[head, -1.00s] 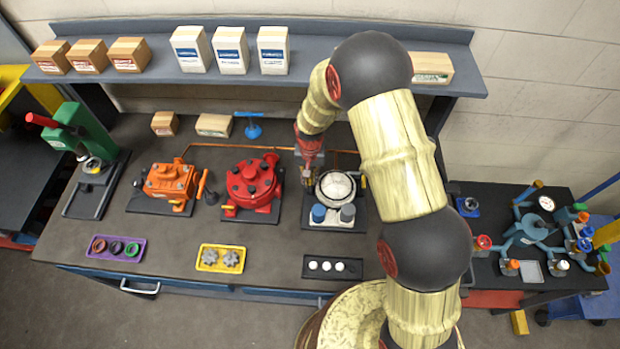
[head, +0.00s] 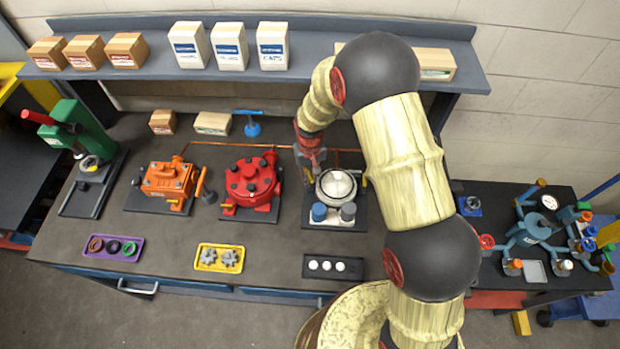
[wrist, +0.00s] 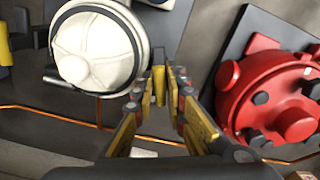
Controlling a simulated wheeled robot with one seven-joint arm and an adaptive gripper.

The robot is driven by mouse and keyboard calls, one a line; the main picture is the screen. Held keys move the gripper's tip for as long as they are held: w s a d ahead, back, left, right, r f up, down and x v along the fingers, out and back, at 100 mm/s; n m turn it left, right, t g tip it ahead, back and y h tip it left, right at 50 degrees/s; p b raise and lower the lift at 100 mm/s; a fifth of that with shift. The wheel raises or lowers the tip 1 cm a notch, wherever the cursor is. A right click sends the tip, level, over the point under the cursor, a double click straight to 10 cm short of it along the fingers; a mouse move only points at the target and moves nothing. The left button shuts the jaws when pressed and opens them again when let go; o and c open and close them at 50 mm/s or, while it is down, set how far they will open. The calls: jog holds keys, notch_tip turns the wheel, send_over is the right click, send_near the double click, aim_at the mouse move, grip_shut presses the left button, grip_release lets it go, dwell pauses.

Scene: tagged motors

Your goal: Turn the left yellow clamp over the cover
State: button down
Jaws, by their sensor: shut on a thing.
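The white round cover (head: 337,184) sits on the unit at the right of the bench; it fills the upper left of the wrist view (wrist: 92,48). My gripper (wrist: 160,88) is shut on the left yellow clamp (wrist: 159,84), a small upright piece just beside the cover's rim and apart from its top. In the head view my gripper (head: 311,170) is at the cover's left edge and hides this clamp. The other yellow clamp (wrist: 4,45) is on the cover's opposite side, partly cut off in the wrist view.
A red round motor (head: 251,186) stands close to the left of my gripper, with an orange motor (head: 168,181) beyond. Blue and grey caps (head: 319,211) stand in front of the cover. A copper pipe (wrist: 40,110) runs behind. A black tray (head: 352,268) lies nearer the front edge.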

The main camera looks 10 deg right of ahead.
jog(key=n+b, duration=0.1)
jog(key=n, duration=0.2)
jog(key=shift+n, duration=0.4)
jog(key=n+b, duration=0.1)
jog(key=n, duration=0.2)
jog(key=shift+n, duration=0.3)
jog(key=n+b, duration=0.1)
jog(key=n, duration=0.3)
jog(key=shift+n+b, duration=0.4)
jog(key=shift+n, duration=0.9)
jog(key=c, duration=1.8)
grip_release()
